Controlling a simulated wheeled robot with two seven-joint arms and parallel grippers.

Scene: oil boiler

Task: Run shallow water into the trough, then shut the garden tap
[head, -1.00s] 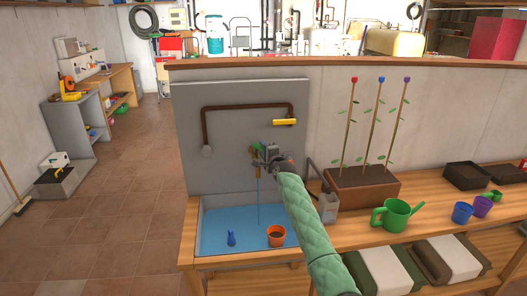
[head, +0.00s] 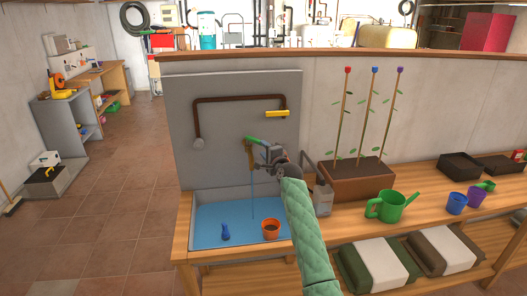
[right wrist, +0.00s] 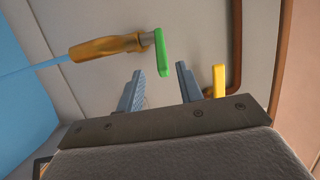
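The garden tap (head: 250,155) has a brass body and a green lever (head: 256,140). A thin blue stream (head: 253,195) runs from it into the trough (head: 210,240). The trough's floor looks blue; I cannot tell how deep the water is. In the right wrist view the tap (right wrist: 105,46) and its green lever (right wrist: 161,52) are just ahead of my fingers. My right gripper (head: 264,156) is open and empty, at the tap's right. In the wrist view the lever's end lies between the fingertips (right wrist: 160,76); contact cannot be told. My left gripper is out of view.
A yellow handle (head: 277,114) sits on the brown pipe above the tap. A planter (head: 350,181), green watering can (head: 390,207) and cups (head: 457,204) stand right on the bench.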

